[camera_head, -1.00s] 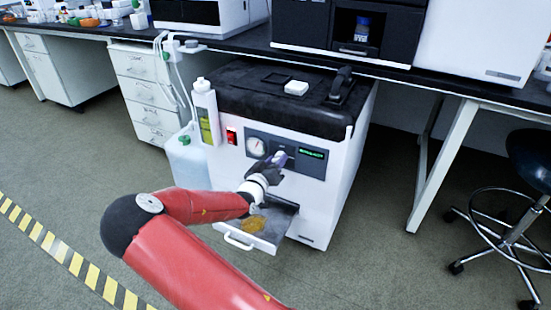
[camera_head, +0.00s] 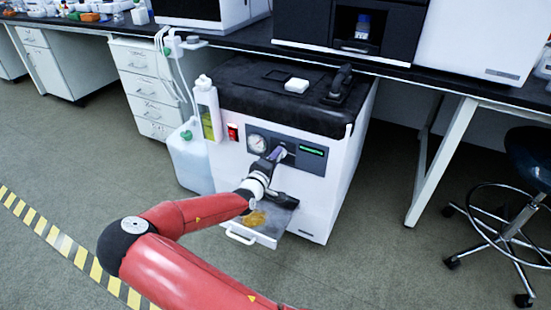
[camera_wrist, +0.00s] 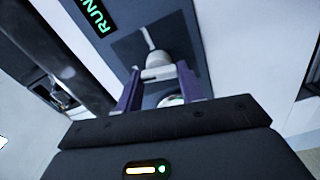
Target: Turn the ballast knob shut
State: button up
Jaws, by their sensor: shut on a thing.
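The ballast knob (camera_wrist: 157,62) is a pale round knob on a dark square plate in the wrist view, with a light line running up from it. My gripper (camera_wrist: 160,75) has its two purple fingers on either side of the knob and is shut on it. In the head view my gripper (camera_head: 276,154) reaches the front panel (camera_head: 298,151) of the white pump cabinet (camera_head: 310,205), and it hides most of the knob there.
A round gauge (camera_head: 257,143) and red switch (camera_head: 233,132) sit left of the knob; a green-lit display (camera_head: 313,151) is on its right. An open drip tray (camera_head: 240,235) with a yellow-brown stain juts out below my wrist. A jug (camera_head: 188,160) stands left of the cabinet.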

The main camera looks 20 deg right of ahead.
jog(key=shift+f+n, duration=0.1)
jog(key=shift+n, duration=1)
jog(key=o, duration=1)
jog(key=shift+a, duration=0.1)
jog(key=v, duration=0.7)
jog(key=shift+s+a+b, duration=0.3)
jog(key=shift+b, duration=0.1)
